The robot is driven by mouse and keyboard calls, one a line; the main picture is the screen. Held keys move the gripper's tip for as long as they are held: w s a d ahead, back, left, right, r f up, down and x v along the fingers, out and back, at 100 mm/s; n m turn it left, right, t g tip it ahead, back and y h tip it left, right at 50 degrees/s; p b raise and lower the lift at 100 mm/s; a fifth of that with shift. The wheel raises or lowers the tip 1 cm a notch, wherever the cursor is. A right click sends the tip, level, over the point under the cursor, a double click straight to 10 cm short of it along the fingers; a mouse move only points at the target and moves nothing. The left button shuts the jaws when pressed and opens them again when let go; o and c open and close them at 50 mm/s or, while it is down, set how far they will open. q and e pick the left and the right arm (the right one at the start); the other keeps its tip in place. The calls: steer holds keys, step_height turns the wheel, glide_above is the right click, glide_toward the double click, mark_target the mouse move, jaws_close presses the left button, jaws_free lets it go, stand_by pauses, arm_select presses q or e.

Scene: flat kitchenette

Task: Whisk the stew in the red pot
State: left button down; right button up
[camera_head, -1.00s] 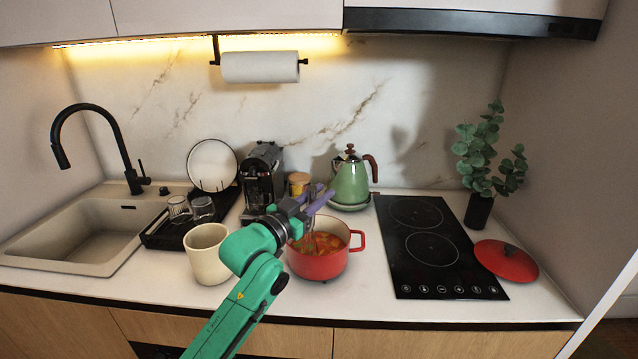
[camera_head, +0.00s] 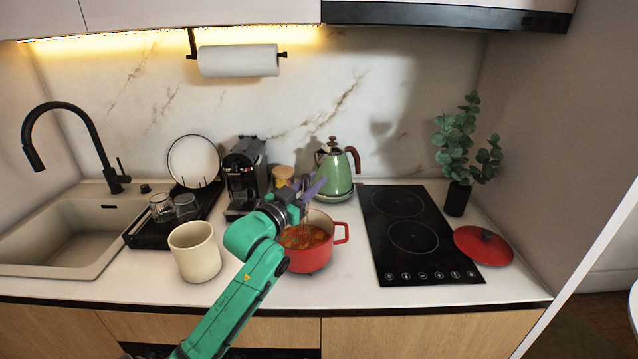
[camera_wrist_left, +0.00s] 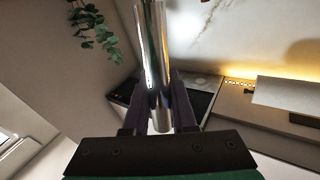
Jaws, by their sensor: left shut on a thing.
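The red pot (camera_head: 312,260) stands on the white counter, left of the cooktop, with its lid off. Orange-brown stew (camera_head: 318,238) with chunks shows inside it. My left gripper (camera_head: 304,192) is above the pot and shut on the whisk. The whisk's wires (camera_head: 304,232) hang down into the pot, reaching the stew; how deep they go is unclear. In the left wrist view the whisk's shiny metal handle (camera_wrist_left: 153,60) stands between the two dark fingers. My right gripper is not in view.
A cream mug (camera_head: 195,252) stands close to the pot's left, near my arm. The green kettle (camera_head: 334,174) is behind the pot. The black cooktop (camera_head: 412,240) is empty, with the red lid (camera_head: 484,246) to its right. A coffee machine (camera_head: 243,178) stands behind left.

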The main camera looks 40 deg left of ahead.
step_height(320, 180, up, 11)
steer(key=p, duration=1.1)
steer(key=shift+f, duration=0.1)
